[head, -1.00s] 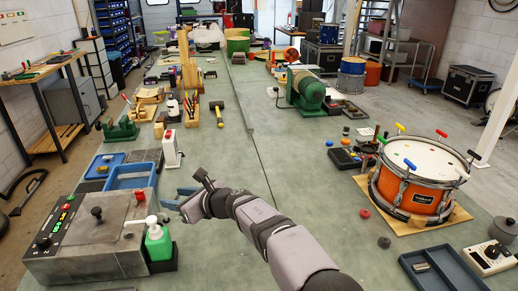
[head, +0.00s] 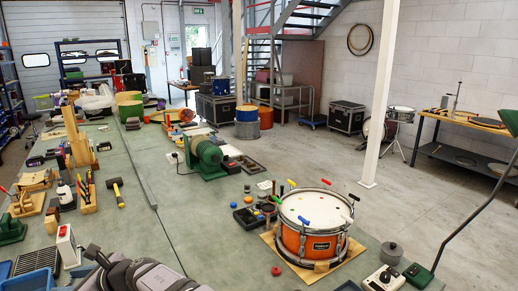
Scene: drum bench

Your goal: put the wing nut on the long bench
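I cannot make out a wing nut in the head view; any small one among the bench clutter is too small to tell. A long green-topped bench (head: 128,217) runs from the foreground to the back left. My gripper (head: 78,270) is low at the left edge of the bench, beside a white and red box, partly hidden by my wrist. Whether its fingers are open or shut, and whether they hold anything, does not show.
An orange drum (head: 316,245) stands on a wooden board at the right. A wooden workbench (head: 462,119) stands far right. The bench's centre strip is clear.

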